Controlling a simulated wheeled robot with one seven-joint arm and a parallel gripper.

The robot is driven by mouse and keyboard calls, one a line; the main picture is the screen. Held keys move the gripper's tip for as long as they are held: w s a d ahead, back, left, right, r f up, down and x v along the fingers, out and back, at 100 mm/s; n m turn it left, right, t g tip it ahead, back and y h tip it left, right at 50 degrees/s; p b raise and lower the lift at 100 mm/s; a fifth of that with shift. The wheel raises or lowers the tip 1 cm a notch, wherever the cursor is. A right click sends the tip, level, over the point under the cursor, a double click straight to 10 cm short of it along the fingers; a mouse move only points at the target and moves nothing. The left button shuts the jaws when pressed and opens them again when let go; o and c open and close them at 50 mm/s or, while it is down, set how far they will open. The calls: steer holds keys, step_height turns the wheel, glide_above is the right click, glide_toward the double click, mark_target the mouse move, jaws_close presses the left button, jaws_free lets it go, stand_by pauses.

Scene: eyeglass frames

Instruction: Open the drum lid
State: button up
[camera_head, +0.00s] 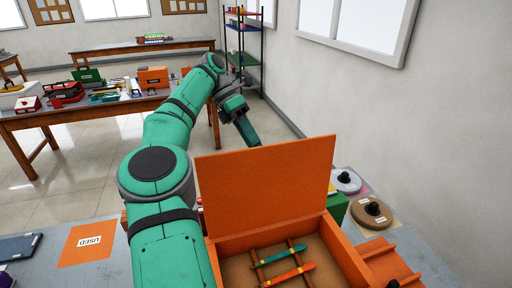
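An orange box (358,262) stands at the front with its flat orange lid (262,190) raised upright. Inside it, a teal strip (283,255) and a red strip (287,275) lie across brown rods. To its right are a grey round lid-like disc (347,183) and a brown one (373,214), each with a black knob; both look seated flat. I cannot tell which of these is the drum lid. My gripper (253,138) is up beyond the raised orange lid, apart from all of these. Its fingers are seen edge-on, so their opening is unclear.
The grey work table (38,268) carries an orange mat marked USED (87,242) at left. A green block (337,208) sits behind the orange box. A wall is close on the right. Farther back are a cluttered wooden table (75,115) and a shelf rack (243,45).

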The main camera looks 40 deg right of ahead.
steer(key=shift+s+d+r, duration=0.1)
steer(key=shift+d+r, duration=0.05)
steer(key=shift+r, duration=0.05)
steer(key=shift+r, duration=0.1)
steer(key=s+a+r, duration=0.9)
steer(key=s+r, duration=0.1)
steer(key=r, duration=0.2)
steer(key=shift+s+r, duration=0.2)
steer(key=shift+s, duration=0.2)
stand_by(0.4)
stand_by(0.6)
